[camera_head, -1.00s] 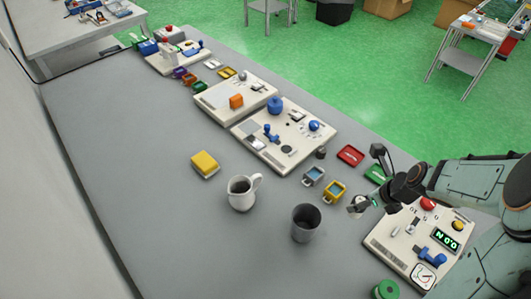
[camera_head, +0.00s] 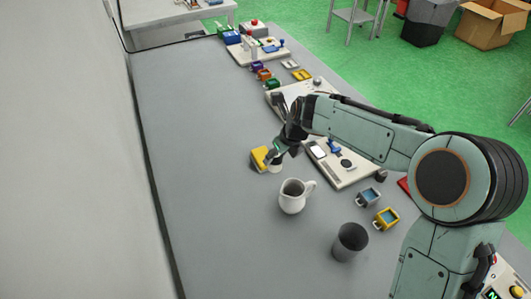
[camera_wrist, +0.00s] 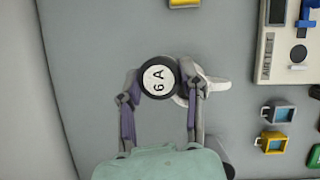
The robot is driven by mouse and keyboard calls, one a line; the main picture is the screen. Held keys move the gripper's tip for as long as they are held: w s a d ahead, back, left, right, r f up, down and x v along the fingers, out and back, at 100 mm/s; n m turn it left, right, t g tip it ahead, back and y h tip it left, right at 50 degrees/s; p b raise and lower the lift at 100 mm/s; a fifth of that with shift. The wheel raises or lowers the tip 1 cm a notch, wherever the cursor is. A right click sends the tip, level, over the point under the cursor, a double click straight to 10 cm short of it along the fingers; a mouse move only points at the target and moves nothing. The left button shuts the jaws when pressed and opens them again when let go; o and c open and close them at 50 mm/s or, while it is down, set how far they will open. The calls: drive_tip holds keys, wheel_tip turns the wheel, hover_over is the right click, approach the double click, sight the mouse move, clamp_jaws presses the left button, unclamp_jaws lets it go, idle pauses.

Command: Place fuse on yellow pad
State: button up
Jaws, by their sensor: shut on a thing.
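The fuse (camera_wrist: 158,77) is a round black-rimmed disc with a white face marked "6A". My gripper (camera_wrist: 160,88) is shut on it, one finger on each side. In the head view my gripper (camera_head: 274,160) hangs above the table, with a small pale piece at its fingertips, likely the fuse. The yellow pad (camera_head: 259,155) shows just left of the fingertips, partly covered by them. In the wrist view the yellow pad (camera_wrist: 184,2) is cut off at the top edge, ahead of the fuse and apart from it.
A white jug (camera_head: 292,197) stands near my gripper; in the wrist view it lies partly behind the fuse. A dark grey cup (camera_head: 350,242) stands nearer. The left table side is clear.

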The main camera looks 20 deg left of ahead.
drive_tip(key=w+a+f, duration=0.2)
drive_tip(key=w+f, duration=0.1)
drive_tip(key=w+a+f, duration=0.1)
drive_tip(key=w+f, duration=0.2)
drive_tip(key=w, duration=0.1)
drive_tip(key=w+a+f, duration=0.2)
drive_tip(key=w+f, duration=0.1)
drive_tip(key=shift+w+a+f, duration=0.15)
drive_tip(key=shift+w+a, duration=0.05)
drive_tip(key=shift+a, duration=0.15)
drive_tip(key=shift+f, duration=1.4)
drive_tip(key=shift+f, duration=0.1)
drive_tip(key=o, duration=1.2)
drive_tip(key=shift+c, duration=0.2)
